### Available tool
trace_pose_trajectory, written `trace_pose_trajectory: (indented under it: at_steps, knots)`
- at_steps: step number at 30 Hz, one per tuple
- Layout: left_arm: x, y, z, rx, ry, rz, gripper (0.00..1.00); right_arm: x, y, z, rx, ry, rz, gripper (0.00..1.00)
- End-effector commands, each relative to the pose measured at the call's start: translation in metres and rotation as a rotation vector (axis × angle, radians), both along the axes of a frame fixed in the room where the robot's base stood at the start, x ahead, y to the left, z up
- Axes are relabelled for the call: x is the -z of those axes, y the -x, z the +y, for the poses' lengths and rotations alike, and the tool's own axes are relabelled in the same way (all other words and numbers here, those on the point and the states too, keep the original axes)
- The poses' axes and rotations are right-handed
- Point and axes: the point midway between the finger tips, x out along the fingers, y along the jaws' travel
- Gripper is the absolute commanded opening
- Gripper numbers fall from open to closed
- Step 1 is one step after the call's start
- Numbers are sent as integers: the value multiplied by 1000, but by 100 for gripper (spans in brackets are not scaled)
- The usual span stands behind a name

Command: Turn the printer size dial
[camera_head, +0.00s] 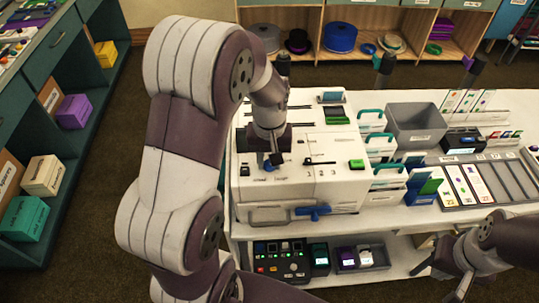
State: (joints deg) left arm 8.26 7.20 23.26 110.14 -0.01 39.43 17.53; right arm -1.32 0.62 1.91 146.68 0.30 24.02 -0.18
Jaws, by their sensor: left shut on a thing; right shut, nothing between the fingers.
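The white printer (342,180) stands on the white bench in the middle of the head view. My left gripper (274,158) points down at the left part of its top panel, above small printed lettering that I cannot read clearly. It is shut on a small part there, which I take to be the size dial; the fingers hide most of it and its setting cannot be read. A dark lever (320,162) with marks 1, 2, 3 and a green button (356,163) lie to the right. My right gripper (445,276) is shut and empty, low at the bench's right front.
A blue handle (313,212) sticks out of the printer's front. White boxes with teal handles (387,168), a grey bin (416,124) and a card tray (476,182) stand to the right. A button panel (281,262) sits on the lower shelf.

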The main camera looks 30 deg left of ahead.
Motion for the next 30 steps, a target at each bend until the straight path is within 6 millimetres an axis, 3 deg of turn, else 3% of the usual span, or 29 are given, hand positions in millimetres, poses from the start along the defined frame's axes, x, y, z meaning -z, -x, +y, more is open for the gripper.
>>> trace_pose_trajectory:
  at_steps: [9,24,25,26,27,30]
  knots:
    - [-1,0,0,-100,0,0,1,-5,0,0,0,0,0,0]
    - [0,0,0,-117,0,-1,1,-5,0,0,0,0,0,0]
    - [0,0,0,-117,0,-1,41,-5,0,0,0,0,0,0]
    - [0,0,0,-116,0,-1,51,-5,0,0,0,0,0,0]
    - [0,0,0,-116,0,-1,57,-5,0,0,0,0,0,0]
    - [0,0,0,-116,-1,-1,57,-5,0,0,0,0,0,0]
